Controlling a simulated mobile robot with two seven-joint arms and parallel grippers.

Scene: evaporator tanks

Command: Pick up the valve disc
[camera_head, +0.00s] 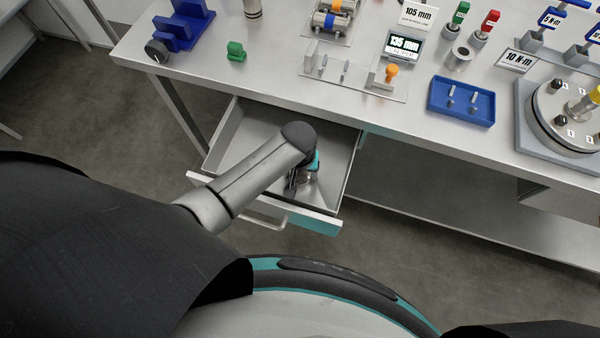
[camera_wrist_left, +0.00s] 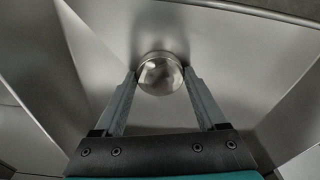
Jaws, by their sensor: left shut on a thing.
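The valve disc (camera_wrist_left: 160,75) is a round, shiny metal piece, seen in the left wrist view between the two fingertips of my left gripper. My left gripper (camera_head: 297,190) reaches down into an open drawer (camera_head: 232,143) under the workbench. Its two grey fingers are shut on the disc, one on each side. In the head view the disc is mostly hidden by my arm and gripper. The wrist view shows bare metal drawer surfaces around the disc; I cannot tell whether it touches the drawer floor. My right gripper is not in view.
The drawer front (camera_head: 318,222) and side walls surround my left gripper. The workbench (camera_head: 280,85) edge lies just beyond it. On top are a blue tray (camera_head: 461,101), a green block (camera_head: 236,51), a display (camera_head: 404,45) and a round flanged fixture (camera_head: 566,110).

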